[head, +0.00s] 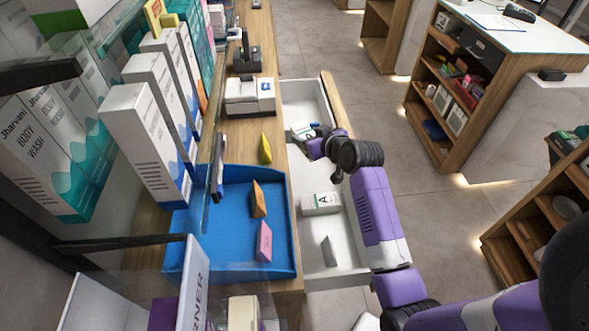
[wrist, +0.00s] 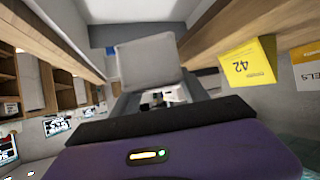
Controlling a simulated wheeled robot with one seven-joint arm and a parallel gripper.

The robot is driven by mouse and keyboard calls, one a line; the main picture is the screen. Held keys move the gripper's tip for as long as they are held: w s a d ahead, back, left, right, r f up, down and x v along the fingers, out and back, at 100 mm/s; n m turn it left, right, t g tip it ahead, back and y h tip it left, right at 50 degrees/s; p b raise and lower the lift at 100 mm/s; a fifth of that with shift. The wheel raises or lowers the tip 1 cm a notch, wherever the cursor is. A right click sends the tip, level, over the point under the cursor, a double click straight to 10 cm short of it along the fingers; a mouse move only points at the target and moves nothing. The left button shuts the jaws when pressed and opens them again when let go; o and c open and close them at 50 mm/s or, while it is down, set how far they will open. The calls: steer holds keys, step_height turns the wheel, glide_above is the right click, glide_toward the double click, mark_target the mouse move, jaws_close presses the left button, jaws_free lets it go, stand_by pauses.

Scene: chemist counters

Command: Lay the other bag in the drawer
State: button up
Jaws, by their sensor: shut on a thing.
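My gripper (head: 312,143) is over the far part of the open white drawer (head: 302,95). It is shut on a grey bag (wrist: 150,65), which shows between my fingers in the wrist view. In the head view the gripper mostly hides that bag. A second grey, wedge-shaped bag (head: 328,251) stands in the near part of the drawer. A white box marked A (head: 320,204) lies in the drawer between the two. I cannot tell whether the held bag touches the drawer floor.
A yellow wedge (head: 265,149), numbered 42 in the wrist view (wrist: 248,66), stands on the counter left of the drawer. A blue tray (head: 215,250) holds an orange wedge (head: 258,199) and a pink one (head: 264,241). A white printer-like device (head: 250,96) stands beyond.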

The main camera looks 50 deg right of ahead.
step_height(320, 180, down, 14)
steer(key=shift+r+b, duration=0.2)
steer(key=shift+b, duration=0.1)
steer(key=shift+f+b, duration=0.3)
steer(key=shift+f, duration=1.65)
steer(key=shift+f, duration=0.15)
steer(key=o, duration=1.5)
steer(key=shift+s+a+r, duration=0.1)
steer(key=shift+s+r, duration=0.05)
steer(key=shift+r, duration=0.05)
steer(key=v, duration=0.7)
steer(key=shift+s, duration=0.1)
